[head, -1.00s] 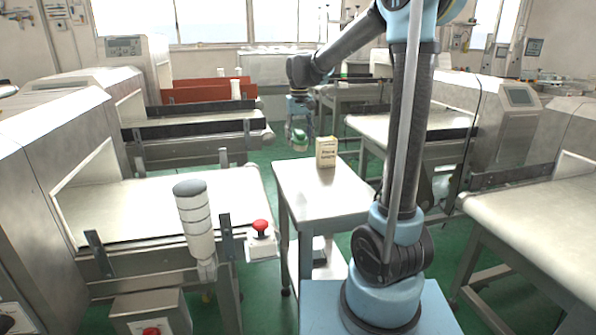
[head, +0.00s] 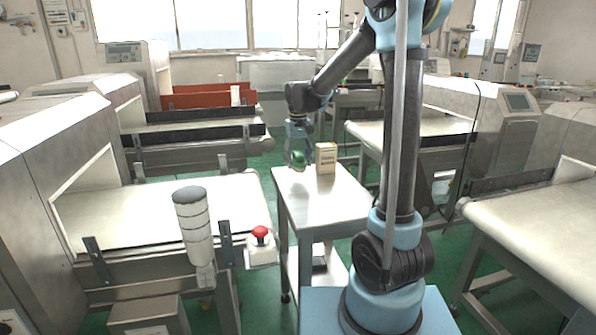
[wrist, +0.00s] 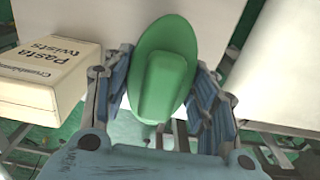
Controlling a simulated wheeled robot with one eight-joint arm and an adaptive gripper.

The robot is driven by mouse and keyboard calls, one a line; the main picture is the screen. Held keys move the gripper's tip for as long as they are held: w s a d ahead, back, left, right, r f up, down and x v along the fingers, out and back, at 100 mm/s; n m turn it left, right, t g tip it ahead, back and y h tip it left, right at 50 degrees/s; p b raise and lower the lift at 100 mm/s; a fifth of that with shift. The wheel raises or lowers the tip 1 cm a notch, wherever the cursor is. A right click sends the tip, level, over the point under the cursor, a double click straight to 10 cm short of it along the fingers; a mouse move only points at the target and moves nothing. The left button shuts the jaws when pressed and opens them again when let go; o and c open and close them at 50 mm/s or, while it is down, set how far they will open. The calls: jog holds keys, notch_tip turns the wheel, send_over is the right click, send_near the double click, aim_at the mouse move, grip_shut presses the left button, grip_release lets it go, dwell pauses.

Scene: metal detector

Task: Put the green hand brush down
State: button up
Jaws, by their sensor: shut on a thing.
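The green hand brush (wrist: 165,72) is between the fingers of my gripper (wrist: 162,100) in the wrist view. My gripper is shut on it. In the head view the brush (head: 298,160) hangs below my gripper (head: 298,147) at the far left corner of the steel trolley table (head: 325,205). I cannot tell whether the brush touches the table top. The table top also shows behind the brush in the wrist view (wrist: 215,25).
A beige pasta twists box (head: 326,158) stands on the table just right of the brush; it also shows in the wrist view (wrist: 45,80). The near part of the table top is clear. Conveyor machines stand left and right, with a red button (head: 260,232) at the near left.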

aim_at(298, 153)
jog(key=shift+f, duration=1.95)
jog(key=o, duration=1.3)
notch_tip(298, 153, up, 12)
jog(key=shift+r, duration=0.1)
jog(key=shift+s, duration=0.1)
